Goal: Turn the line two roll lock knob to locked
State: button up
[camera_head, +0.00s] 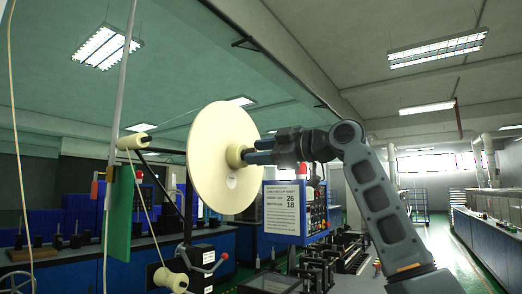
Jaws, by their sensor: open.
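A large cream tape roll (212,150) stands upright on its stand, left of centre in the head view. A cream knob or hub (237,156) sticks out at the middle of its near right face. My gripper (258,151) reaches in from the right, with its dark blue-grey fingers open at the hub. I cannot tell whether the fingers touch the hub. No lock marking is readable at this size.
A blue control box (318,212) with a white printed sheet (285,208) hangs below my gripper. A red-knobbed lever (224,256), a lower cream spool (171,280) and a green panel (119,214) are at the left. The aisle at right is clear.

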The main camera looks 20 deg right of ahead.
jog(key=shift+c, duration=0.4)
grip_shut()
jog(key=shift+m, duration=0.4)
jog(key=shift+f+m, duration=0.1)
jog(key=shift+m, duration=8.5)
